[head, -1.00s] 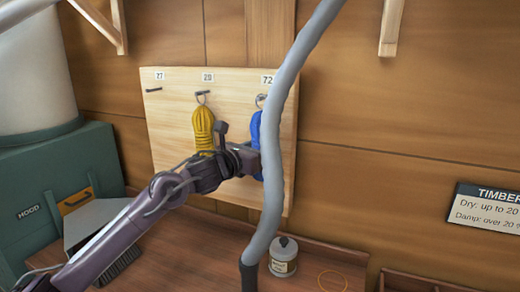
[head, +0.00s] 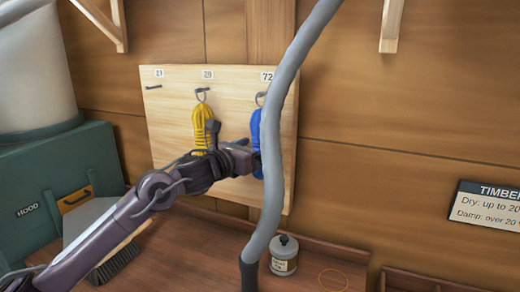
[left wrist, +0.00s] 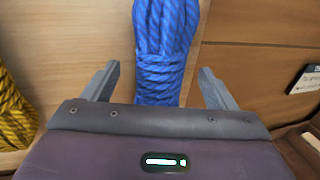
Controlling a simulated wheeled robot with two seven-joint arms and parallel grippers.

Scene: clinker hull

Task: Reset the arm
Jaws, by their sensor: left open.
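My left arm comes in from the left in the head view, and its gripper (head: 250,160) is at the lower part of the blue rope coil (head: 256,127). The left wrist view shows the two fingers (left wrist: 158,88) apart, with the blue coil (left wrist: 166,50) beyond and between them. I cannot tell whether they touch it. The coil hangs from a hook under the number 72 on a wooden board (head: 170,120). A yellow rope coil (head: 203,128) hangs from the middle hook, left of the gripper. My right gripper is not in view.
A grey hose or pipe (head: 280,130) runs down in front of the board, close to the gripper. A small labelled jar (head: 284,262) stands on the bench (head: 190,255). A brush (head: 115,264) and a green hood box (head: 65,180) are at left.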

